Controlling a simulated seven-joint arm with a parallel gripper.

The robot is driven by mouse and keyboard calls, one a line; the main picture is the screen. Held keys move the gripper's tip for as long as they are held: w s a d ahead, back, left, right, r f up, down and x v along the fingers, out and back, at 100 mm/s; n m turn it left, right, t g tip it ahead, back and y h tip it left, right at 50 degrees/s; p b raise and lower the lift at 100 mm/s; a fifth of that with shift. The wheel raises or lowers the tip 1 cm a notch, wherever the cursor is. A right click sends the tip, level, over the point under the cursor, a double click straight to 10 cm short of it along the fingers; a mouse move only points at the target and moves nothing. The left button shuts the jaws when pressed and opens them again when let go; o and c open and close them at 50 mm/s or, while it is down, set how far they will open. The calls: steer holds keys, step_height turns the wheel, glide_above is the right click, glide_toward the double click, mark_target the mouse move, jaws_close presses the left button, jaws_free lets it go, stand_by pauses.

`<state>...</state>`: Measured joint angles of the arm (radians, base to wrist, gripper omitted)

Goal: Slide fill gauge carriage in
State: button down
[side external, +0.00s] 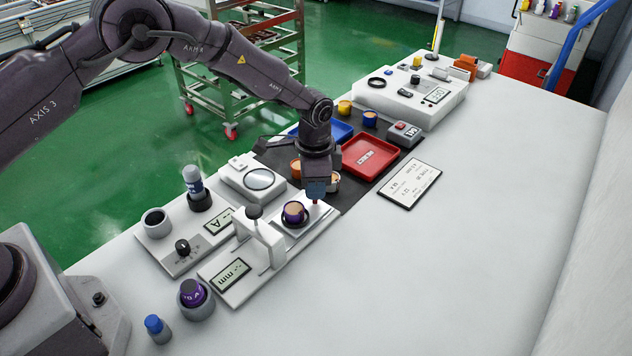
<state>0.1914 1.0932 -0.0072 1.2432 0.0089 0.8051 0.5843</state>
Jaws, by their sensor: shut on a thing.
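The fill gauge is a white device with an "mm" display (230,275) and a bridge (262,232) with a dark knob on top. Its white carriage (318,216) extends out from the bridge toward the upper right. A purple cup with a tan fill (295,213) sits in a dark ring on the carriage, outside the bridge. My gripper (316,200) points down at the carriage's far right end, beside the cup. It is shut on a small red handle there, mostly hidden by the fingers.
A red tray (370,157) and a blue tray (338,131) lie on a dark mat beyond my gripper. A white scale with a round plate (259,179) and a unit with an "A" display (218,221) stand left.

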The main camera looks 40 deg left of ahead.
mark_target(299, 206)
steer(key=shift+s, duration=2.3)
steer(key=c, duration=1)
jaws_free()
steer(key=shift+r, duration=0.15)
step_height(299, 206, up, 13)
steer(key=shift+f, duration=0.1)
